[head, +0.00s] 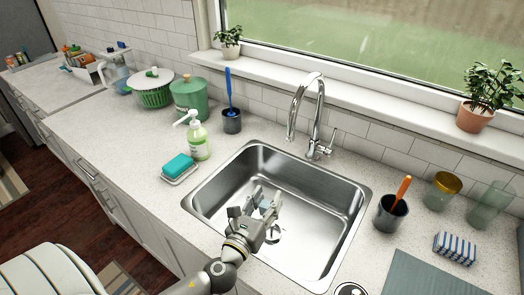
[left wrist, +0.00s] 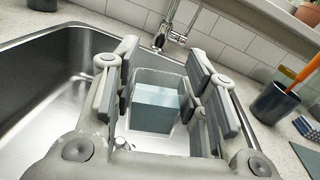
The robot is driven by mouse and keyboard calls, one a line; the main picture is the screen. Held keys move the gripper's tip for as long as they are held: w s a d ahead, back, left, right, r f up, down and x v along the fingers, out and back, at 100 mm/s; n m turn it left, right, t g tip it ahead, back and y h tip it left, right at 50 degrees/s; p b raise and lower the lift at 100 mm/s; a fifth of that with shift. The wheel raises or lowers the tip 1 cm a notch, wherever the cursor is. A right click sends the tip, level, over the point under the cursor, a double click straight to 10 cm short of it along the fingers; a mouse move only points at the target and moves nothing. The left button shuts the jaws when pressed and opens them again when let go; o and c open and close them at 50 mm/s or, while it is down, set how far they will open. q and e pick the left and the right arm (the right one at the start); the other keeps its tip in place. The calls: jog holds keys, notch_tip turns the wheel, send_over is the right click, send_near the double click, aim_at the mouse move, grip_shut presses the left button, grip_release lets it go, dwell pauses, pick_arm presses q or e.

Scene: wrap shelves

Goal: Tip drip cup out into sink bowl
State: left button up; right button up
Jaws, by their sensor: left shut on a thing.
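The drip cup is a small clear cup (left wrist: 158,105) with a blue-grey filling that looks like liquid. It sits between the fingers of my left gripper (left wrist: 160,100), which is shut on it. In the head view my left gripper (head: 262,208) reaches in from the front over the sink bowl, and the cup (head: 266,206) shows as a small bluish patch between the fingers. The steel sink bowl (head: 325,205) lies below and around them. I cannot tell how far the cup is tilted. My right gripper is not in view.
The faucet (head: 318,105) rises behind the bowl. A soap bottle (head: 197,140) and a teal sponge (head: 178,165) stand left of it. A dark cup with an orange handle (head: 390,213), glasses (head: 442,190) and a striped sponge (head: 455,248) are on the right. The bowl's right side is clear.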

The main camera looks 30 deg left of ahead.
pick_arm(q)
jog(key=w+a+n+y+b, duration=0.2)
jog(key=w+a+n, duration=0.9)
jog(key=n, duration=1)
jog(key=shift+a+f, duration=0.2)
jog(key=shift+a, duration=0.4)
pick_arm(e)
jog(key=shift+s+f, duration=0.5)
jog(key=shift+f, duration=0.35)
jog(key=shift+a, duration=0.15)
